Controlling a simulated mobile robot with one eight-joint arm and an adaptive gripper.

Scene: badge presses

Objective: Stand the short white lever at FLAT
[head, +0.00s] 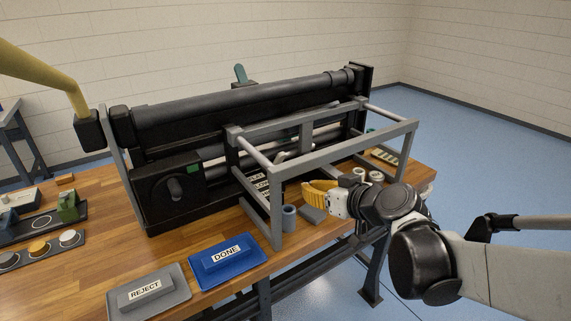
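A black press (235,108) with a long roller stands on the wooden bench, with a grey tube frame (340,150) in front of it. A short pale lever-like piece (281,158) shows inside the frame; I cannot tell surely that it is the white lever. Small white labels (258,182) sit below it, partly hidden by the frame, their words too small to read surely. My gripper (318,192), with yellow fingers, is low at the frame's front right side, apart from the pale piece. Its finger gap is not clear.
A blue DONE tray (224,280) and a grey REJECT tray (150,306) lie at the bench front. A grey cylinder (289,218) and a grey block (312,215) stand near my gripper. A yellow arm-like bar (45,75) reaches in at upper left.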

